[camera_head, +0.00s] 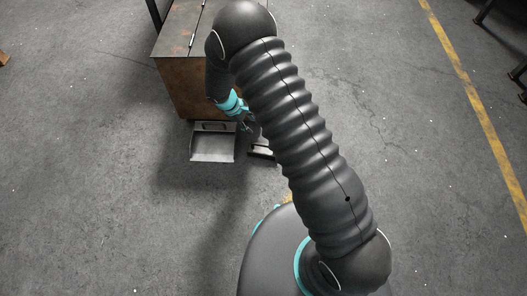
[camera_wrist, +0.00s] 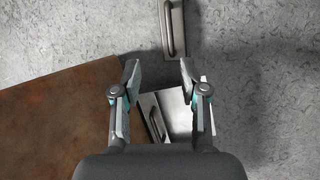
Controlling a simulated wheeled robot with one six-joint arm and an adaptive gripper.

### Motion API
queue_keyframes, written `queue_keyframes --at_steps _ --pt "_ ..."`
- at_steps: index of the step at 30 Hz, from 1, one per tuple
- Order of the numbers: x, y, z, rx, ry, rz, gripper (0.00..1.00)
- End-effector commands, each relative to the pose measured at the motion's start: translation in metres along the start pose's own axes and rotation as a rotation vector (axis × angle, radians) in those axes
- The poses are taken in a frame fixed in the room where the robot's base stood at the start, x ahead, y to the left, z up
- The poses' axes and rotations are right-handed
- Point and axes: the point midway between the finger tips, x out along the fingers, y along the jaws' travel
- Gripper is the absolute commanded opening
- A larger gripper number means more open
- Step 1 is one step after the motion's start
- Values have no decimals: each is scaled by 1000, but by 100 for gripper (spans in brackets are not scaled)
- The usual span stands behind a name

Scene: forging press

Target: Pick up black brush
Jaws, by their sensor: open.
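The brush, a narrow block with a grey plate and a black bar handle, lies on the floor at the top of the wrist view (camera_wrist: 172,32). In the head view a small dark-and-light piece of it (camera_head: 261,151) shows, partly hidden behind my arm. My gripper (camera_wrist: 160,75) is open and empty, with its fingers pointing towards the brush and the brush beyond the fingertips in the picture. In the head view my gripper (camera_head: 247,123) is beside the rusty box, partly covered by my arm.
A grey metal dustpan (camera_head: 212,149) lies left of the brush on the floor; it also shows below and between my fingers in the wrist view (camera_wrist: 178,105). A rusty box (camera_head: 185,85) stands behind it. The floor at left is clear.

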Motion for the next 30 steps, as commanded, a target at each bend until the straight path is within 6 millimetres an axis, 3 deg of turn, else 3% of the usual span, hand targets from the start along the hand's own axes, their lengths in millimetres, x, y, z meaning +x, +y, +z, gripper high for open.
queue_keyframes --at_steps 1,6,11,21,30 --pt "14 -8 -8 -28 -9 0 43" --pt "36 -21 -22 -82 -21 5 43" --pt "55 -24 -23 -94 -27 5 43" --pt "113 -23 -21 -91 -26 4 43" --pt "130 -22 -20 -91 -24 5 43"
